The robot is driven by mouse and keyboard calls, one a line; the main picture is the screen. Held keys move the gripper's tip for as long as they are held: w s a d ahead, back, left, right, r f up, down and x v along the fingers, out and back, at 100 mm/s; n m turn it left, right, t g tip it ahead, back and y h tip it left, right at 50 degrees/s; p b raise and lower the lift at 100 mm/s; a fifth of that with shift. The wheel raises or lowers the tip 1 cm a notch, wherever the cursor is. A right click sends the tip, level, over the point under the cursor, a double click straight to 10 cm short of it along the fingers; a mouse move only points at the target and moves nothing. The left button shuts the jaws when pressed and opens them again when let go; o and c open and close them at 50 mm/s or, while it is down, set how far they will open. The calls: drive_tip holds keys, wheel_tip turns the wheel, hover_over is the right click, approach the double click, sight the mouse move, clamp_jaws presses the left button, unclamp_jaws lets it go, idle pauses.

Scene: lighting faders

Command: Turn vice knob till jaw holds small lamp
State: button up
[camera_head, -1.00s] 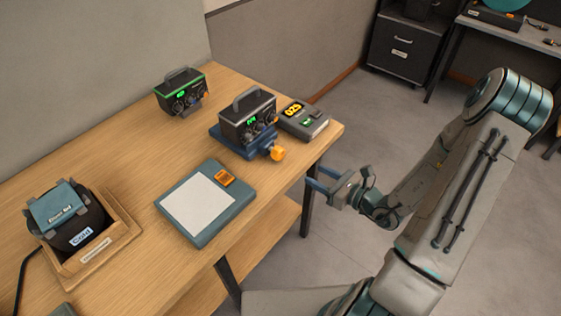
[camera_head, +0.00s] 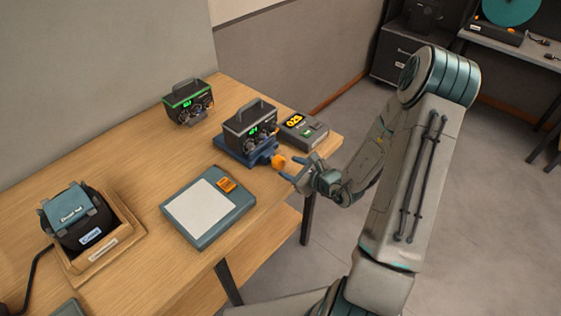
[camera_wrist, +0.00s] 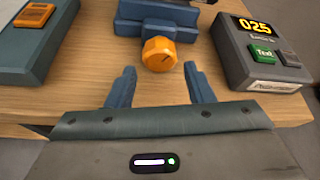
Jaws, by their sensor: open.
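The orange vice knob (camera_head: 279,161) sticks out of the front of the blue vice (camera_head: 232,153) near the table's right edge.
A grey box with orange digits (camera_head: 304,131) stands right of the vice, near my right finger. A pad with a white top (camera_head: 203,208) lies left. A green-edged lamp box (camera_head: 188,102) stands behind. A wooden tray (camera_head: 128,226) holds a dark bag.

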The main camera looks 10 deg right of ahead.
sight(281, 163)
drive_tip(key=p+x, duration=0.1)
drive_tip(key=x, duration=0.4)
drive_tip(key=shift+w+a+f, duration=0.1)
drive_tip(key=shift+w+a, duration=0.1)
drive_tip(key=shift+w, duration=0.05)
drive_tip(key=c, duration=0.7)
